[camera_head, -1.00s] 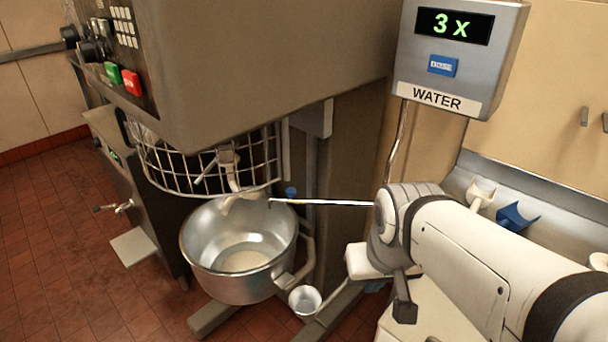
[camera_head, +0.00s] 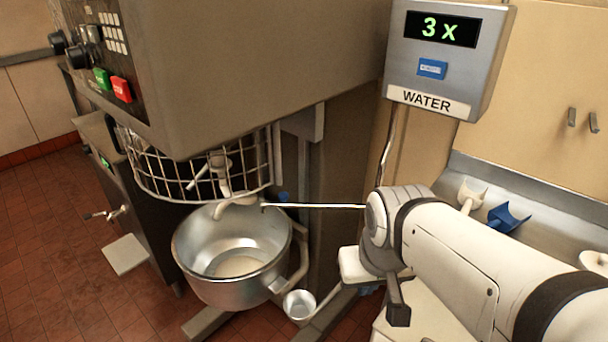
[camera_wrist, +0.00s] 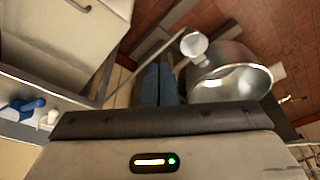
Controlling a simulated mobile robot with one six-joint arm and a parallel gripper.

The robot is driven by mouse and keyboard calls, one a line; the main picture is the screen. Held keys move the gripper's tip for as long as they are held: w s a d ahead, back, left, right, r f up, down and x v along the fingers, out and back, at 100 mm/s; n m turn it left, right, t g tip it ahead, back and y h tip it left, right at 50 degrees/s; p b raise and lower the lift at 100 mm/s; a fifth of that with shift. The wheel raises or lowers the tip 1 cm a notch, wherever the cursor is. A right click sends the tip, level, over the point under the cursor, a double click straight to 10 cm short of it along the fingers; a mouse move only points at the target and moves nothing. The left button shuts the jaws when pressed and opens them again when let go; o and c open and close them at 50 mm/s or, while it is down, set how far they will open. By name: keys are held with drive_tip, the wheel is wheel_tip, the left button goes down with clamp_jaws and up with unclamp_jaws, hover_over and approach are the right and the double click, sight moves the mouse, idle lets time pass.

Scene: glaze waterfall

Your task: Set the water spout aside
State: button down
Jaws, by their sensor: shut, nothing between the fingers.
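The water spout (camera_head: 315,206) is a thin bright metal pipe. It runs level from behind my arm to the left, and its tip is over the right part of the mixer bowl's rim. Its upright part (camera_head: 387,150) comes down from the water unit (camera_head: 445,55), which reads "3 x". My arm hides the bend between the two parts. My gripper (camera_wrist: 157,84) shows two dark blue fingers close together, shut and empty. In the head view it is mostly hidden below my wrist, right of the bowl. I cannot make out the spout in the wrist view.
The steel mixer bowl (camera_head: 190,258) holds something pale and stands under the wire guard (camera_head: 160,185). A small metal cup (camera_head: 299,304) with a long handle is right of it. White and blue scoops (camera_head: 510,217) lie on the shelf at right. Red tiled floor is open at left.

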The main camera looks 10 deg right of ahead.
sight(287, 197)
drive_tip(key=c, duration=2.2)
unclamp_jaws()
